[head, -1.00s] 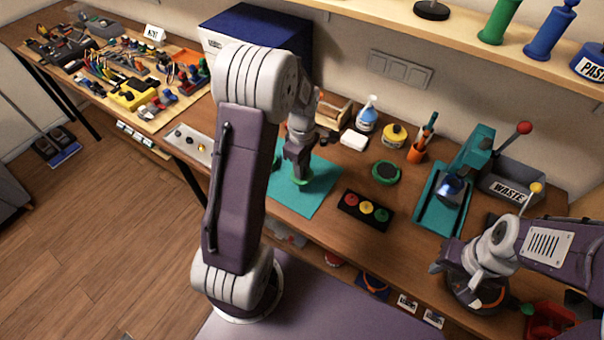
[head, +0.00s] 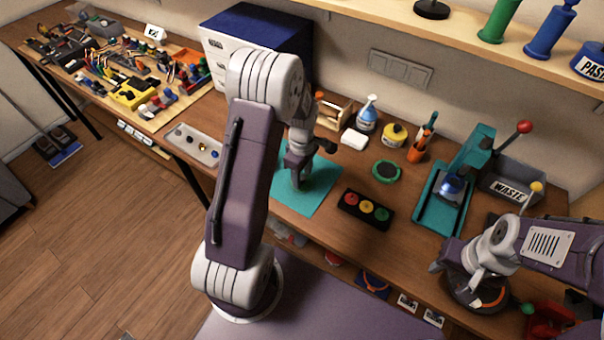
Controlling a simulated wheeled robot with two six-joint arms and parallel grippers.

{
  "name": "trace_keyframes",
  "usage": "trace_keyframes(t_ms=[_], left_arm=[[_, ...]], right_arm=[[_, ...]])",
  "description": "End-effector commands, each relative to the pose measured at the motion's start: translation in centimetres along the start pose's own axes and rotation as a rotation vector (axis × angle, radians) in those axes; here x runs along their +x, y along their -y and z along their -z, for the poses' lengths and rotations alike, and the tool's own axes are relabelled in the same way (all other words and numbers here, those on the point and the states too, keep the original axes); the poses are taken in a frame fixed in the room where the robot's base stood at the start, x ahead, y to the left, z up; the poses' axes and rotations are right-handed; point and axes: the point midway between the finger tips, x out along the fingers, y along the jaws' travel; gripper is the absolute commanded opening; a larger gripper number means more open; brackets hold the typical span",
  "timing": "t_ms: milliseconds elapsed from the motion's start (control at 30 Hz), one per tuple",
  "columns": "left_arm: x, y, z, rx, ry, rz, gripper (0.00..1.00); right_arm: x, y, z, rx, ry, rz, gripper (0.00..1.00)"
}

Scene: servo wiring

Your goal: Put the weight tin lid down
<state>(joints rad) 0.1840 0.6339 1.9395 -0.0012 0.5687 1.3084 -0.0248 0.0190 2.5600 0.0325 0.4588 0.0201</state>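A round green-rimmed tin with a dark inside (head: 387,171) sits on the bench right of the teal mat (head: 322,180). I cannot make out the lid for certain now. My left gripper (head: 296,182) points down low over the teal mat, left of the tin. My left arm hides part of the mat, and the fingertips are too small and dark to show whether they hold anything. My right gripper (head: 447,266) is at the bench's front right, apart from the tin; its fingers are unclear.
A black block with red, yellow and green discs (head: 366,210) lies in front of the tin. An orange pen cup (head: 418,152), a yellow jar (head: 394,135) and a spray bottle (head: 367,113) stand behind. A teal press (head: 446,196) and grey waste bin (head: 509,188) are at right.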

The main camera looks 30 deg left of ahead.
Motion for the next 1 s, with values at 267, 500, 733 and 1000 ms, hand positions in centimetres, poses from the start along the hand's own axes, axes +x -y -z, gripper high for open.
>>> trace_keyframes(t_ms=[267, 500, 733, 1000], left_arm=[[-1.9, -0.1, 0.0, 0.000, -0.001, -0.005, 0.47], [-8.2, -0.2, 0.1, 0.000, -0.002, -0.007, 0.47], [-11.9, -0.1, 0.0, 0.000, -0.001, -0.003, 0.47], [-12.1, 0.9, -1.1, 0.129, 0.000, -0.008, 0.47]], right_arm=[[-0.3, 0.0, 0.0, 0.000, 0.000, 0.000, 0.36], [-0.6, 0.0, 0.1, 0.000, 0.000, 0.000, 0.36], [-0.8, 0.0, 0.1, 0.000, 0.000, 0.000, 0.36], [-0.8, 0.0, 0.1, 0.000, 0.000, 0.000, 0.36]])
